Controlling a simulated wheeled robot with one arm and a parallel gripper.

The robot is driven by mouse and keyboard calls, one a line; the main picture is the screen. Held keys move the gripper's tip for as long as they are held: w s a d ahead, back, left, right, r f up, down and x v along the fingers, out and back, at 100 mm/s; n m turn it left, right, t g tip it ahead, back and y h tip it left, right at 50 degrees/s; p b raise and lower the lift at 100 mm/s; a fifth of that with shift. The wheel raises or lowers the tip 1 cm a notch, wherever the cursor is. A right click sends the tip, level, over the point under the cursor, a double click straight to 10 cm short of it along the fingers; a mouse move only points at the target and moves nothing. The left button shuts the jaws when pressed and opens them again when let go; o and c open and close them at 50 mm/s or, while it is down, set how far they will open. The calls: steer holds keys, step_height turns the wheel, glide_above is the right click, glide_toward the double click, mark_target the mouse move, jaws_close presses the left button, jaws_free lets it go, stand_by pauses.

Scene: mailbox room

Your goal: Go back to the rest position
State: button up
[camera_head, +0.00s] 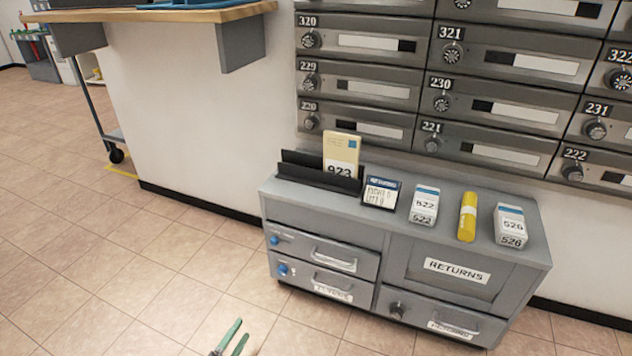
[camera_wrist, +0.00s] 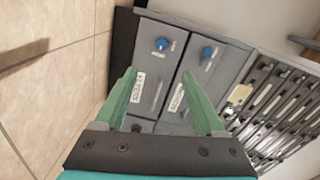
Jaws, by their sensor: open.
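My gripper (camera_head: 233,338) shows at the bottom edge of the head view, its two green fingers apart with nothing between them. It is in the air over the tiled floor, in front of and left of the grey cabinet (camera_head: 400,226). In the wrist view my gripper (camera_wrist: 160,95) is open and points toward the cabinet's drawer fronts (camera_wrist: 157,85), which show between and beyond the fingers. No object is held.
On the cabinet stand a black holder (camera_head: 300,176) with a 923 envelope (camera_head: 341,150), a small sign (camera_head: 381,193), boxes 522 (camera_head: 424,205) and 526 (camera_head: 510,225), and a yellow tube (camera_head: 467,217). Mailboxes (camera_head: 480,98) line the wall. Floor (camera_head: 130,260) at left is clear.

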steer(key=w+a+r+n+g+y+p, duration=0.2)
steer(key=w+a+r+n+g+y, duration=0.35)
steer(key=w+r, duration=0.7)
steer(key=d+r+n+g+y+p, duration=0.1)
steer(key=d+r+n+g+y, duration=0.15)
steer(key=r, duration=0.55)
steer(key=d+r+n+g+y+p, duration=0.1)
steer(key=d+r+n+y, duration=0.15)
steer(key=r, duration=0.55)
steer(key=s+d+r+n+g+p, duration=0.1)
steer(key=s+d+r+n+g, duration=0.15)
steer(key=s+d+r, duration=0.45)
steer(key=s+d+r+n+g+p, duration=0.1)
steer(key=s+d+r+n+g, duration=0.2)
steer(key=s+d, duration=0.65)
steer(key=s+d+r+n+g+h, duration=0.2)
steer(key=s+d, duration=0.8)
steer(key=s, duration=0.1)
steer(key=s+d+r+n+g+h+p, duration=0.1)
steer(key=s+d+r+n+h, duration=0.1)
steer(key=s+d, duration=0.8)
steer(key=shift+s+d+g, duration=0.2)
steer(key=shift+s+g, duration=0.15)
steer(key=shift+s, duration=0.9)
steer(key=shift+r, duration=0.1)
